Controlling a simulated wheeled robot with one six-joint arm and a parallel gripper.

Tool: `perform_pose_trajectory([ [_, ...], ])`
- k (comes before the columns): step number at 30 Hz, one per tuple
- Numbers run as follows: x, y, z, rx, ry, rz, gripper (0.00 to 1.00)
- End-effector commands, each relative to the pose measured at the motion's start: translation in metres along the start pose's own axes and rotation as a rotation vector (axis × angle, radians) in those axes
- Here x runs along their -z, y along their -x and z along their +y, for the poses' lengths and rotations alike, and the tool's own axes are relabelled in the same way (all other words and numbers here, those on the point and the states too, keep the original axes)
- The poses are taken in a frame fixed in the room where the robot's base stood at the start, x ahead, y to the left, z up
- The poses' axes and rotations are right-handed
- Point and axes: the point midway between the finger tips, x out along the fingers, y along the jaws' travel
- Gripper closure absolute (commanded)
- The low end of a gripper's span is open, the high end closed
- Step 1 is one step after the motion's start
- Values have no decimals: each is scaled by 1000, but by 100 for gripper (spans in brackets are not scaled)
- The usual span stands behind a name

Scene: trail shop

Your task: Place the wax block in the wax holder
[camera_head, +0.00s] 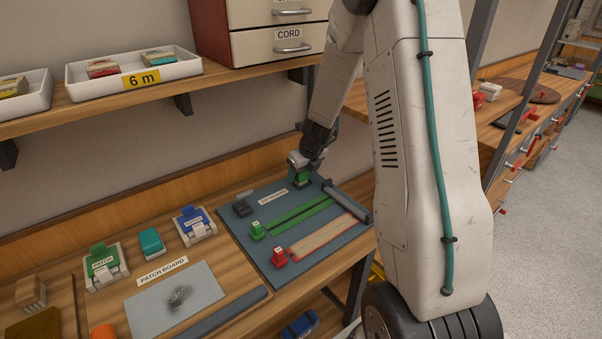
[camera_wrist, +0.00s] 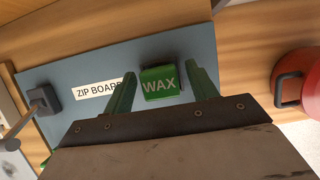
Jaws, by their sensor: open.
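The green wax block (camera_wrist: 160,84), lettered WAX, is on the far end of the blue-grey zip board (camera_wrist: 75,65) in the wrist view. In the head view the block (camera_head: 303,178) is partly hidden under my gripper (camera_head: 301,163). My gripper's green fingers (camera_wrist: 166,88) are open, one on each side of the block, with a gap visible in the wrist view. A dark square piece (camera_head: 242,208) sits at the board's far left corner; it also shows in the wrist view (camera_wrist: 43,99). I cannot tell whether it is the wax holder.
Green and red zip pieces (camera_head: 258,230) and strips lie on the board, with a grey roll (camera_head: 347,202) along its right edge. The patch board (camera_head: 176,300) is at left. A shelf with trays (camera_head: 132,72) overhangs the back. A red round object (camera_wrist: 298,80) is near my gripper.

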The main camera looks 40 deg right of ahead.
Motion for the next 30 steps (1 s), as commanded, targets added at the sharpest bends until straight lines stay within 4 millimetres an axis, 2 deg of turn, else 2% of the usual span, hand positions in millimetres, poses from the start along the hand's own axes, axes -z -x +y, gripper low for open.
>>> perform_pose_trajectory([
  [15, 0, 99, 0, 2, -1, -3, 42],
  [22, 0, 122, 4, -3, 32, -1, 42],
  [26, 4, 150, 33, -29, 276, 7, 42],
  [29, 16, 187, 72, -67, 640, 15, 42],
  [30, 24, 203, 89, -85, 811, 20, 42],
])
